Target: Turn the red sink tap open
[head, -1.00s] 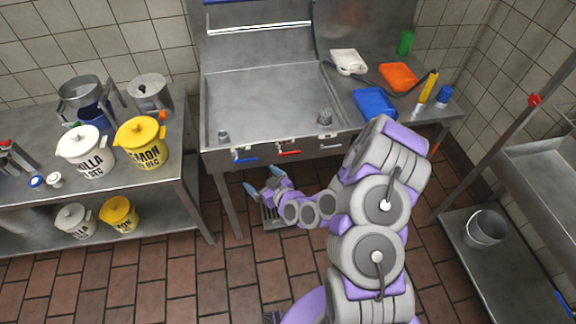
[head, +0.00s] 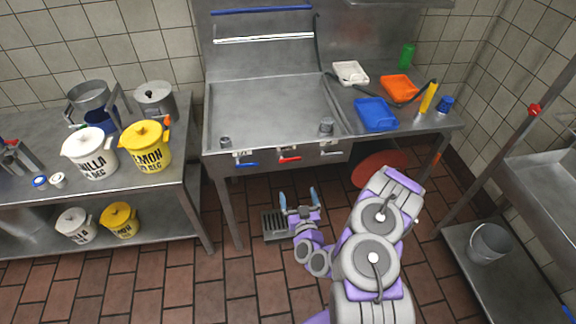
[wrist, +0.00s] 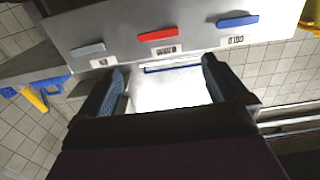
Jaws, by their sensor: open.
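The red sink tap (head: 289,158) is a small lever on the front panel of the steel sink (head: 262,169), between a blue tap (head: 247,164) and a pale grey lever (head: 331,152). In the wrist view the red tap (wrist: 158,34) lies beyond my fingertips, between the grey lever (wrist: 88,50) and the blue tap (wrist: 237,22). My gripper (head: 298,196) is open and empty, below and in front of the panel, its fingers pointing toward it. It does not touch the tap. Its two fingers also show in the wrist view (wrist: 164,78).
A table with white and yellow buckets (head: 146,146) stands left of the sink. A blue tray (head: 376,113) lies on the right counter. A red round object (head: 380,167) is under that counter. A floor drain (head: 275,224) lies below the sink.

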